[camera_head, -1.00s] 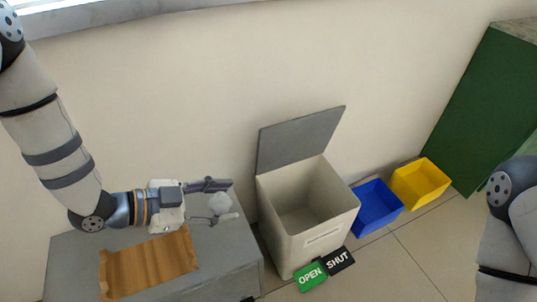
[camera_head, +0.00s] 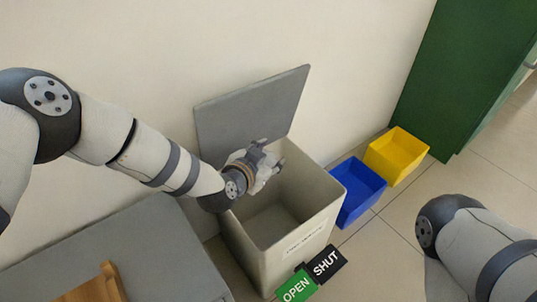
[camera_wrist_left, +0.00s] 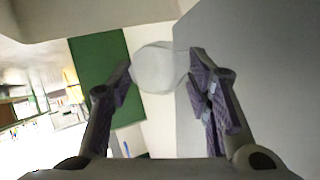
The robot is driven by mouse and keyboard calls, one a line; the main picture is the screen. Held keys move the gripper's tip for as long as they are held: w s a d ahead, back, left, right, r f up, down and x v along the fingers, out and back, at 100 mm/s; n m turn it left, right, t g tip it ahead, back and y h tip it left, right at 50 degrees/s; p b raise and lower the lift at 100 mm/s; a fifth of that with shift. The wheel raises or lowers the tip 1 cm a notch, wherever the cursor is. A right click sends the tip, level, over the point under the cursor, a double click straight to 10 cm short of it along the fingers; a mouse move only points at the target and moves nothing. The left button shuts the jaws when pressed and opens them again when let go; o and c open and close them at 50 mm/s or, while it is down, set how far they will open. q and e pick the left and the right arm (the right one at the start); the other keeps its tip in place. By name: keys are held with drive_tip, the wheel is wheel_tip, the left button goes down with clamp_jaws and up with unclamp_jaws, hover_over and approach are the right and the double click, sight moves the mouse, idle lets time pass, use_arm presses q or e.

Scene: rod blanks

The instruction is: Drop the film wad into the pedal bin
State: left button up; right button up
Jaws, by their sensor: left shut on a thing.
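The film wad, a pale translucent lump (camera_wrist_left: 157,68), is between the two fingertips in the left wrist view. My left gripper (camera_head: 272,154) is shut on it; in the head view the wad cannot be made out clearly. The pedal bin (camera_head: 294,262) is a beige box with its grey lid (camera_head: 252,108) raised against the wall side. My left gripper is over the bin's opening, near the lid, and part of the opening is hidden by it. My right gripper is out of view.
A blue tub (camera_head: 360,192) and a yellow tub (camera_head: 397,155) stand right of the bin. OPEN (camera_head: 296,287) and SHUT (camera_head: 326,263) plates lie at its front. A grey table (camera_head: 150,245) with a wooden tray (camera_head: 98,288) is at the left. A green cabinet (camera_head: 445,75) stands behind.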

use_arm(q)
wheel_tip(320, 180, down, 4)
drive_tip(key=shift+r+b, duration=0.15)
drive_tip(key=shift+b, duration=0.9)
drive_tip(key=shift+r, duration=0.2)
drive_tip(key=o, duration=0.8)
drive_tip(key=v, duration=1.2)
